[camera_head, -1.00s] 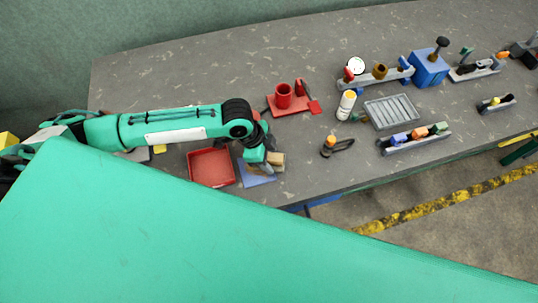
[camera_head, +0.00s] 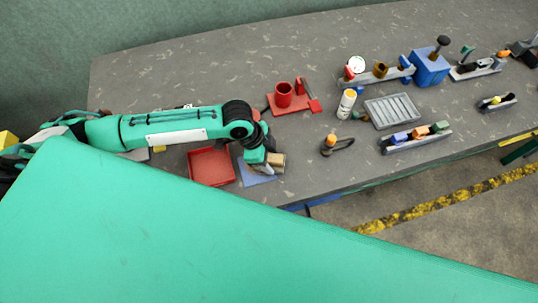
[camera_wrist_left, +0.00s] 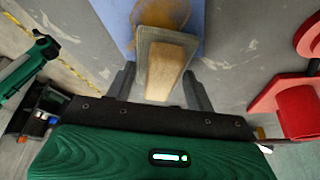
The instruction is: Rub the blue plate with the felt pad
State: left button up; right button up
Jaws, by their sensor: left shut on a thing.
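The blue plate (camera_head: 256,180) lies flat near the front edge of the table, partly hidden under my left gripper (camera_head: 269,167). In the left wrist view the blue plate (camera_wrist_left: 117,22) runs under the pad and bears a brown patch (camera_wrist_left: 168,11). My left gripper (camera_wrist_left: 162,88) is shut on the felt pad (camera_wrist_left: 152,62), which has a pale wooden grip. The pad (camera_head: 277,159) is over the plate's right side. I cannot tell whether its underside touches the plate. My right gripper is not in view.
A red tray (camera_head: 211,167) stands just left of the plate. A red fixture with a cup (camera_head: 284,95) stands behind it. A small clamp with an orange top (camera_head: 331,142), a white bottle (camera_head: 346,104) and a grey ribbed tray (camera_head: 393,111) are to the right.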

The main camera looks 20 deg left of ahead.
pick_arm(q)
jog(key=shift+f, duration=0.45)
